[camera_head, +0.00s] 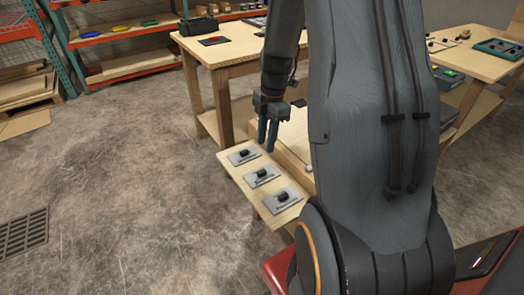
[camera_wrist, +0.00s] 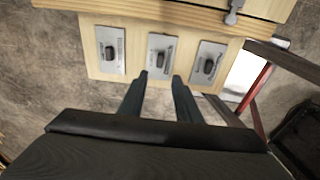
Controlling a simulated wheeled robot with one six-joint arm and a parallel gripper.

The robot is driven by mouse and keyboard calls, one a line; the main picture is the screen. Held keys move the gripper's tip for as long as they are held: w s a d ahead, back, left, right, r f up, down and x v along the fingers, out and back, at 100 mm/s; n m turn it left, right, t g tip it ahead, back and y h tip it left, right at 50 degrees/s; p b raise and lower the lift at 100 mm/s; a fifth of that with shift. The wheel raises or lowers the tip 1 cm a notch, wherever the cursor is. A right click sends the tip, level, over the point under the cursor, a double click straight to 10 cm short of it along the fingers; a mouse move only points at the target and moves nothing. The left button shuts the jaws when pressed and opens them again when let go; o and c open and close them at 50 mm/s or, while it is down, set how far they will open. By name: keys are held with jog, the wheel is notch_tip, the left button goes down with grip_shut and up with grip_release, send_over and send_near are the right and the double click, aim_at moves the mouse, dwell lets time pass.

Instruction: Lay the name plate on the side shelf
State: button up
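Three silver plates, each with a black knob and small dark markings, lie in a row on a light wooden side shelf (camera_head: 237,165). They are the near plate (camera_head: 282,199), the middle plate (camera_head: 262,176) and the far plate (camera_head: 244,156). I cannot read the markings or tell which is the name plate. In the wrist view the plates are a left one (camera_wrist: 110,48), a middle one (camera_wrist: 158,56) and a right one (camera_wrist: 206,65). My gripper (camera_head: 267,147) hangs above the shelf's far end, pointing down.
The shelf adjoins a wooden unit (camera_head: 293,135), partly hidden by my arm. A workbench (camera_head: 222,50) stands behind, and another table (camera_head: 480,62) is at the right. Racks (camera_head: 120,38) stand at the back left. The concrete floor left of the shelf is clear, apart from a grate (camera_head: 22,233).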

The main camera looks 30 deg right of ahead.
jog(key=s+a+r+m, duration=0.4)
jog(key=s+a+m, duration=0.3)
jog(key=a+m, duration=0.1)
jog(key=s+a+r+m+h, duration=0.1)
jog(key=s+a+r+m, duration=0.3)
jog(key=s+a+m, duration=0.4)
jog(key=shift+a+m, duration=0.4)
jog(key=shift+m, duration=0.8)
jog(key=shift+s, duration=0.1)
